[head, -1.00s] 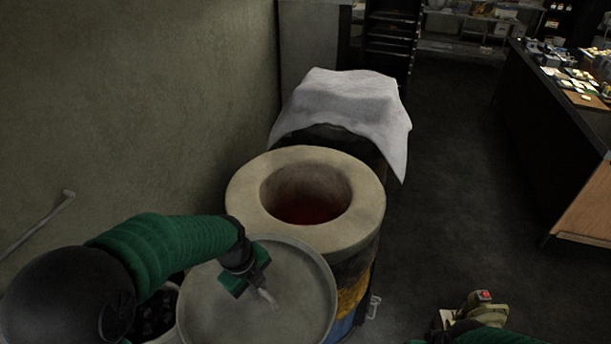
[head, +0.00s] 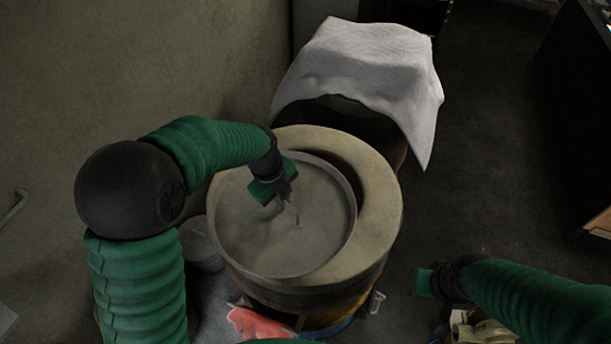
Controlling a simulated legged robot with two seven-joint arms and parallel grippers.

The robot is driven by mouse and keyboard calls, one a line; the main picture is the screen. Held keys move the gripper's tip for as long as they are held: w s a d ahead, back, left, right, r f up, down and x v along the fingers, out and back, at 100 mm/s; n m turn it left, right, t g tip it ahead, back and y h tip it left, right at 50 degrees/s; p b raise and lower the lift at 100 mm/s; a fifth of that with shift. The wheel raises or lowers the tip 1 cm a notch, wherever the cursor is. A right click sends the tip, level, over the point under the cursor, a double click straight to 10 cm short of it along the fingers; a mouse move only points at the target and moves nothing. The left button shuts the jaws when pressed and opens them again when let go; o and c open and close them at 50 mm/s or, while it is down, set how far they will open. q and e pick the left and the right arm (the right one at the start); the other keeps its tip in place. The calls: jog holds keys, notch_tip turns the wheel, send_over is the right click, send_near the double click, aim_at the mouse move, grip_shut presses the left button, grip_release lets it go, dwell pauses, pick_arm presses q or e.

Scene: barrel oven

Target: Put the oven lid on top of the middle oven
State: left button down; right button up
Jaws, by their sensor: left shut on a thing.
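The oven lid (head: 262,243) is a round grey metal disc with a raised rim and a handle at its middle. My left gripper (head: 287,201) is shut on the lid's handle. The lid is over the left and front part of the middle oven (head: 378,205), a barrel with a thick pale ring top. It covers much of the opening, but a dark crescent shows at the upper right. I cannot tell whether the lid touches the ring. My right gripper (head: 425,283) is low at the right, away from the oven; its jaws are not clear.
Another barrel behind is draped with a white cloth (head: 365,65). A wall (head: 120,70) runs along the left. A red and white item (head: 262,322) lies at the front of the oven. A dark counter (head: 580,110) stands at the far right, with open floor before it.

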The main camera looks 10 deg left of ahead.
aim_at(305, 178)
pick_arm(q)
jog(key=w+d, duration=0.1)
jog(key=w, duration=0.2)
jog(key=w+d+f+p, duration=0.1)
jog(key=w, duration=0.3)
jog(key=w+d, duration=0.1)
jog(key=w, duration=0.3)
jog(key=shift+w+d+f, duration=0.2)
jog(key=shift+d, duration=0.15)
jog(key=shift+w, duration=0.2)
jog(key=shift+s+f+p, duration=0.1)
jog(key=shift+f+p, duration=0.2)
jog(key=shift+f, duration=0.15)
notch_tip(305, 178, down, 2)
jog(key=shift+f, duration=0.35)
jog(key=c, duration=1.7)
grip_release()
jog(key=shift+d, duration=0.1)
jog(key=shift+o, duration=1)
